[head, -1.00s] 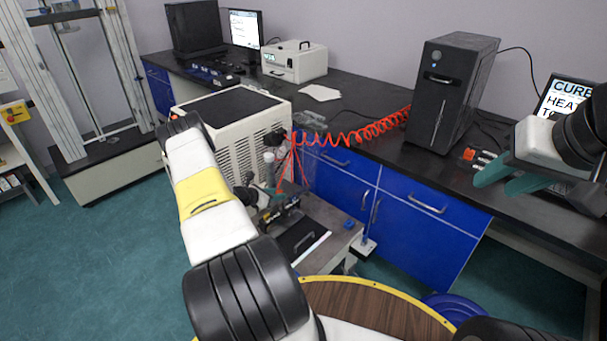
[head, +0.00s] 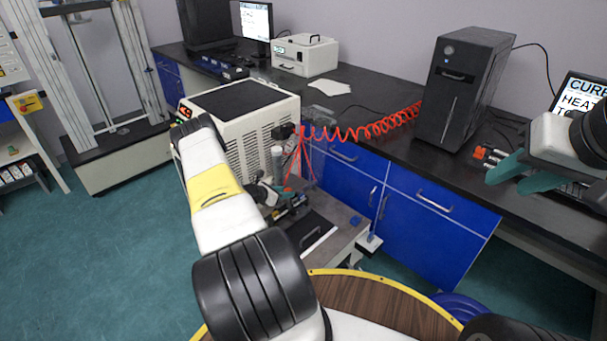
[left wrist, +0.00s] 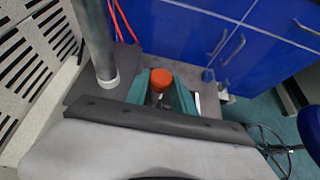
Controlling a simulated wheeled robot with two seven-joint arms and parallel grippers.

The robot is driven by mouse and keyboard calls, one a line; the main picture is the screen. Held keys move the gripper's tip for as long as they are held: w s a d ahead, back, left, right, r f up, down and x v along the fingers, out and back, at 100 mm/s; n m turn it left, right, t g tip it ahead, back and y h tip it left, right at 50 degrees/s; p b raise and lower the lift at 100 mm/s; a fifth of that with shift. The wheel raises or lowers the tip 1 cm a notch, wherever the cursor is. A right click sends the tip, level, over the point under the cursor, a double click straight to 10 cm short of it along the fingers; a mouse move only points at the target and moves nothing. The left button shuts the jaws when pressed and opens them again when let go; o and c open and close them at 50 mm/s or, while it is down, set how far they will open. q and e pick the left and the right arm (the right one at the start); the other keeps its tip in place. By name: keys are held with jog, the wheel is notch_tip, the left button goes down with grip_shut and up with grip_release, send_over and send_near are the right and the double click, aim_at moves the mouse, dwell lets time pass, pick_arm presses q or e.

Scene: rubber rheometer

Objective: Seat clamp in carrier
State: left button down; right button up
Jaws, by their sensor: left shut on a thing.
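My left gripper (left wrist: 161,95) has teal fingers on either side of a part with a round orange cap (left wrist: 161,79). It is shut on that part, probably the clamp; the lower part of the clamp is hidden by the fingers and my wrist. In the head view my left arm comes down beside the white machine, and the left gripper there is small and partly hidden behind the arm. A dark fixture (head: 290,211) sits below it on the grey stand; I cannot tell whether it is the carrier. My right gripper (head: 507,181) is open and empty above the black bench.
The white vented machine (head: 243,125) stands beside the grey stand (head: 343,218). A grey upright post (left wrist: 93,40) rises left of the gripper. A red coiled hose (head: 380,127) runs to a black tower (head: 464,88) on the bench. Blue cabinets (head: 432,222) stand behind the stand.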

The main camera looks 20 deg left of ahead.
pick_arm(q)
jog(key=shift+f, duration=1.15)
dwell(0.4)
jog(key=c, duration=1)
grip_release()
jog(key=shift+o, duration=0.2)
jog(key=shift+f, duration=0.1)
jog(key=shift+s, duration=0.1)
jog(key=v, duration=0.7)
jog(key=shift+s+a+r, duration=0.15)
jog(key=shift+s+r, duration=0.1)
jog(key=shift+s, duration=0.1)
